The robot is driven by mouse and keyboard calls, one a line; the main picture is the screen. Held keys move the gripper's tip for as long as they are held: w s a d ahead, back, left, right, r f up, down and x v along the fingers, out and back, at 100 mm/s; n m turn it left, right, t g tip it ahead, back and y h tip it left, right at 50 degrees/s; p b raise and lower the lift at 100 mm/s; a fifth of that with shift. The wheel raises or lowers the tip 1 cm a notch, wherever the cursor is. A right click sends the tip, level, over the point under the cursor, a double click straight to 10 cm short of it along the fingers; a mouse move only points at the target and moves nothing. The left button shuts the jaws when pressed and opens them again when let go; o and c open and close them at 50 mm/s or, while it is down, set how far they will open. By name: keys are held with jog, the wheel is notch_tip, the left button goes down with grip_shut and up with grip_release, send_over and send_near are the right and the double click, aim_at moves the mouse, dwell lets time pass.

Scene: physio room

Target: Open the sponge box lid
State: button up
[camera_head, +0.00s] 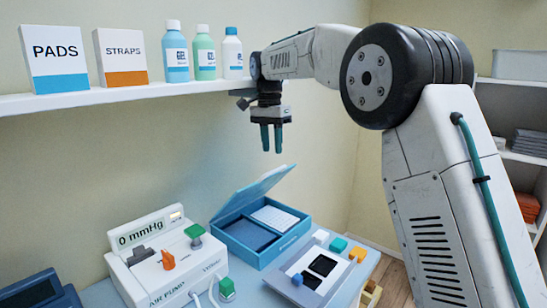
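The sponge box is a blue box (262,257) on the table, in the middle of the head view. Its blue lid (252,192) stands raised and tilted along the back edge, so the inside shows. Inside are a dark blue pad (248,234) on the left and a pale, dotted pad (274,218) on the right. My gripper (272,149) hangs above the box with its fingers pointing down. The fingers are a little apart with nothing between them. It is clear of the lid in the picture.
A pressure device (170,262) reading 0 mmHg stands left of the box. A panel with dark pads (318,270) and coloured blocks lies to the right. Above, a wall shelf (110,97) holds PADS and STRAPS boxes and several bottles, close to my arm.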

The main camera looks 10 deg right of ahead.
jog(key=shift+r, duration=0.55)
jog(key=shift+d, duration=0.3)
grip_shut()
jog(key=s+d+r+m+y, duration=0.1)
jog(key=s+d+m+y, duration=0.1)
jog(key=s+d, duration=0.45)
jog(key=s+d+f+m+t+y, duration=0.3)
jog(key=s+f+m+t+y, duration=0.75)
jog(key=m, duration=0.55)
jog(key=w+a+t+h, duration=0.2)
jog(key=w+a, duration=0.5)
jog(key=w, duration=0.5)
jog(key=shift+w+h, duration=0.15)
jog(key=shift+h, duration=0.4)
